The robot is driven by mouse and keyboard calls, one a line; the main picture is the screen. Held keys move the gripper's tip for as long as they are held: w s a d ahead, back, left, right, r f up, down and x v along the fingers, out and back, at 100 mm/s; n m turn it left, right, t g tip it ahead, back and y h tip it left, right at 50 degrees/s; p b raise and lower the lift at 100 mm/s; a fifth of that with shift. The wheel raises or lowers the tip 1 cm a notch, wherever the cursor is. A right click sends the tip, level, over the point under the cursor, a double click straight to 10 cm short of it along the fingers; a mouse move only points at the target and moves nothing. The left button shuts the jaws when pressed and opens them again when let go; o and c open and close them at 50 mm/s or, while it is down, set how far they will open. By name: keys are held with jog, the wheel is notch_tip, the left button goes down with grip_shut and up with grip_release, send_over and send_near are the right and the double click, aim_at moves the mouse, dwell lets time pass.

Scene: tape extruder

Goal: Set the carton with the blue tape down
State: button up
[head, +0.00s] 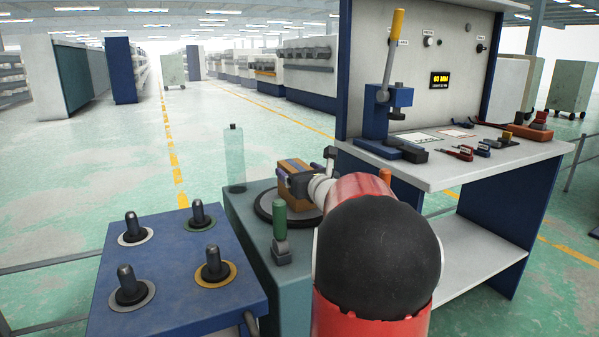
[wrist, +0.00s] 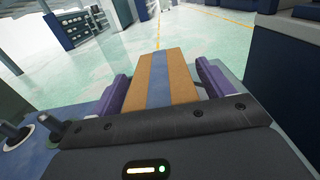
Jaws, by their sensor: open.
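The carton (head: 296,168) is brown with a blue tape stripe along its top. In the head view it is at the dark round plate (head: 264,207) on the teal cabinet, partly hidden by my gripper (head: 303,183). In the wrist view the carton (wrist: 182,78) lies between the two purple fingers of my gripper (wrist: 163,82). The fingers are open, one along each side of the carton. The carton's underside is hidden, so I cannot tell for sure whether it rests fully on the plate.
A green-handled lever (head: 280,220) stands in front of the plate, and a clear cylinder (head: 235,160) stands behind it. A blue table (head: 175,275) with several dark pegs is at left. A workbench (head: 460,165) with a yellow-handled press (head: 390,75) is at right.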

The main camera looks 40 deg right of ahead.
jog(key=v, duration=1.1)
jog(key=shift+s+a+b, duration=0.2)
jog(key=shift+s+b, duration=0.2)
